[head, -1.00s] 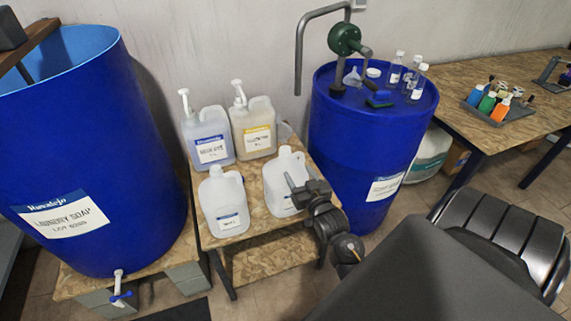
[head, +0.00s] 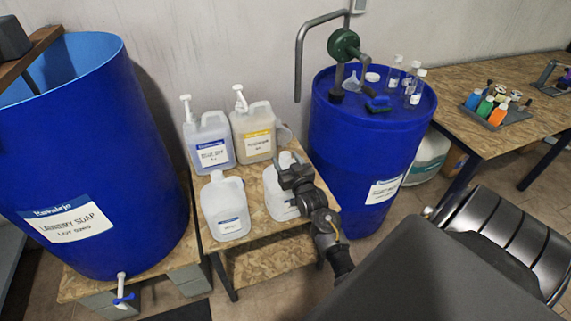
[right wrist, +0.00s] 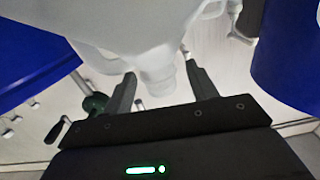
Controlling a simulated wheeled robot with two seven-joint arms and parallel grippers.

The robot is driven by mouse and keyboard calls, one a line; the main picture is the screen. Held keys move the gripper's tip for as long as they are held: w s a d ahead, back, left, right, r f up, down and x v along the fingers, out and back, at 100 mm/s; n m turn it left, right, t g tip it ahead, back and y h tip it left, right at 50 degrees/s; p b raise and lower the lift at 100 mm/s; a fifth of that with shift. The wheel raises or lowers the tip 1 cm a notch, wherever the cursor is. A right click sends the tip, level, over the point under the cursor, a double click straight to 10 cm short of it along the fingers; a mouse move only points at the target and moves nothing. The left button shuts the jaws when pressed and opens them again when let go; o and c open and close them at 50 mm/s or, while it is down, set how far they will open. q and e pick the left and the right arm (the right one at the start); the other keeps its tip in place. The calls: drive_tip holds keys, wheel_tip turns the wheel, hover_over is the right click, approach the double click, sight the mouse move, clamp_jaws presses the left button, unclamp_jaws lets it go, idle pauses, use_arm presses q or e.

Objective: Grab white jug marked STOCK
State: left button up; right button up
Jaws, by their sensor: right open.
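A white jug (head: 273,196) stands at the front right of the small wooden stand, partly hidden behind my right gripper (head: 291,170). Another white jug (head: 225,208) with a small white and blue label stands at the front left. The small print on that label is too blurred to read, and no label shows clearly on the right one. In the right wrist view, my right gripper (right wrist: 161,76) is open, with a finger on each side of a white jug's neck (right wrist: 160,84). Contact cannot be told. My left gripper is not in view.
Two pump jugs, one with a blue label (head: 209,147) and one with a yellow label (head: 255,131), stand behind on the stand (head: 262,222). A big blue drum (head: 95,150) is at left, another (head: 352,140) close at right with bottles and a pump on top.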

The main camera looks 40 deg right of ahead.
drive_tip(key=shift+x, duration=0.8)
drive_tip(key=shift+c, duration=0.4)
clamp_jaws()
